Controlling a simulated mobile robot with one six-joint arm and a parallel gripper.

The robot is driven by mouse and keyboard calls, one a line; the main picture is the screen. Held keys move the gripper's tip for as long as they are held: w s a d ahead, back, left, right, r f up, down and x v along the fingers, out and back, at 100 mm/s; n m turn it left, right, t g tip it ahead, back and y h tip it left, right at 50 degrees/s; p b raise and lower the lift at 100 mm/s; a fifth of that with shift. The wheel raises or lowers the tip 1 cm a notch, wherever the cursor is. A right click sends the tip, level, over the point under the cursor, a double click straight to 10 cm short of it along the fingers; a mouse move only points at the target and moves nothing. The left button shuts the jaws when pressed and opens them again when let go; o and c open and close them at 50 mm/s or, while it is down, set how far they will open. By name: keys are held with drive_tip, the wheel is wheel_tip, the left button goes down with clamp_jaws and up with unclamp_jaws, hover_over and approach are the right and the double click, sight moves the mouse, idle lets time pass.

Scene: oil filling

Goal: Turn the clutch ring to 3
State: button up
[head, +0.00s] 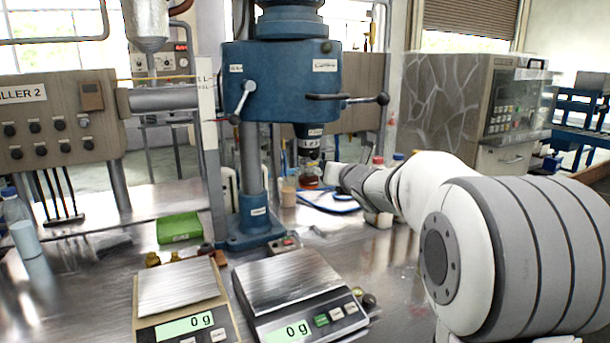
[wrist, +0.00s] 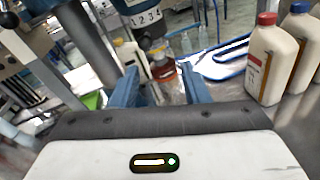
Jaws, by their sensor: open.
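The clutch ring (head: 309,143) is a pale band with dark numbers at the lower end of the blue drill-press head (head: 283,80). In the wrist view the ring (wrist: 145,18) shows the numbers 1, 2, 3 and 4 at the top, beyond my fingers. Which number is set cannot be told. My gripper (wrist: 160,86) is open, its two blue fingers apart with nothing held between them. The ring lies ahead of the fingers, and I see no contact. In the head view my gripper (head: 328,175) is small, just below and right of the ring.
Two scales (head: 180,290) (head: 290,280) stand at the front of the metal bench. A green box (head: 179,228) lies left of the press column (head: 252,160). White bottles with red (wrist: 269,60) and blue (wrist: 297,50) caps stand right of my gripper. A lever (head: 345,98) juts from the press.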

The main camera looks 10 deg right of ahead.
sight(316, 158)
drive_tip(key=w+a+n, duration=0.1)
drive_tip(key=w+n, duration=0.1)
drive_tip(key=w, duration=0.1)
drive_tip(key=w+a+n+y, duration=0.1)
drive_tip(key=w+n, duration=0.1)
drive_tip(key=w, duration=0.2)
drive_tip(key=w+a+n+y, duration=0.1)
drive_tip(key=w+n, duration=0.1)
drive_tip(key=w, duration=0.1)
drive_tip(key=shift+w+a+f+t, duration=0.15)
drive_tip(key=shift+a+f+t, duration=0.05)
drive_tip(key=shift+t, duration=0.2)
drive_tip(key=shift+c, duration=0.5)
clamp_jaws()
